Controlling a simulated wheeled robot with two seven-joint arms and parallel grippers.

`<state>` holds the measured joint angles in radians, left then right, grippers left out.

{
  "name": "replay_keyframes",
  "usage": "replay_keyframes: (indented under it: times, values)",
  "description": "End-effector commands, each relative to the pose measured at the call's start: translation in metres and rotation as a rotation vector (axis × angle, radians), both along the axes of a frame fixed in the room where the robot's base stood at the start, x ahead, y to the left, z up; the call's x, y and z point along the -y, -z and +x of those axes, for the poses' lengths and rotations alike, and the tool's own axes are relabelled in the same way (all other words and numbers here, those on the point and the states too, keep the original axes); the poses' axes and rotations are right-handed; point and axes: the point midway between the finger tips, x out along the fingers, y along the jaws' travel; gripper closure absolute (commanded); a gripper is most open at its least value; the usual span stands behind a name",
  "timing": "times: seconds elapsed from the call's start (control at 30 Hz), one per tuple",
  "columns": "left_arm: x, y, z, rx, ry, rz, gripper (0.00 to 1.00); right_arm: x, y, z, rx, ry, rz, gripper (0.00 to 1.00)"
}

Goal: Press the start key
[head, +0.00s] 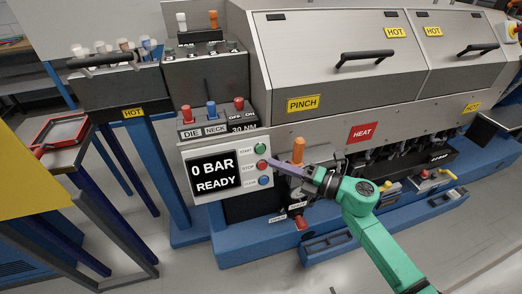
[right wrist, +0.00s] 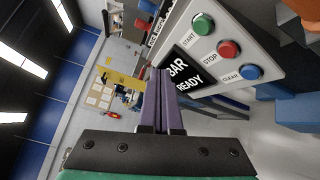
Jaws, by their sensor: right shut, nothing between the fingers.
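The green START key (head: 260,148) is the top one of three round keys on the white control panel (head: 206,198). It also shows in the right wrist view (right wrist: 203,24). Below it are the red STOP key (head: 262,165) and the blue CLEAR key (head: 264,181). The display (head: 214,176) reads "0 BAR READY". My right gripper (head: 271,162) is shut and empty, its purple fingers reaching in from the right near the STOP key. In the right wrist view its fingertips (right wrist: 159,72) appear beside the display, apart from the START key. My left gripper is out of view.
An orange-handled fitting (head: 298,150) stands right of the panel. Above the panel is a box with DIE, NECK and OFF/ON knobs (head: 211,110). The large machine housing (head: 340,60) carries HOT, PINCH and HEAT labels. A red-rimmed tray (head: 60,131) lies at left.

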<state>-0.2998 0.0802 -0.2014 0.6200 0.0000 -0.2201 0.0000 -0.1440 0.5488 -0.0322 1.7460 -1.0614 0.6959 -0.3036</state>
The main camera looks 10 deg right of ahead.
Motion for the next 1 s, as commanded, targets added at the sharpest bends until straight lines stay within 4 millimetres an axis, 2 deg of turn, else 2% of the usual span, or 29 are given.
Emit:
replay_keyframes:
  times: [0.5,0.67,1.0]
  values:
    - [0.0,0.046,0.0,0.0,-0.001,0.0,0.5,-0.004,0.028,0.067,0.001,0.001,0.001,1.0]
    - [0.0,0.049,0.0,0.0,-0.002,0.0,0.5,-0.005,0.029,0.075,0.0,0.001,0.001,1.0]
    - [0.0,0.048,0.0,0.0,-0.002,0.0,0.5,-0.005,0.028,0.075,-0.001,0.001,0.002,1.0]
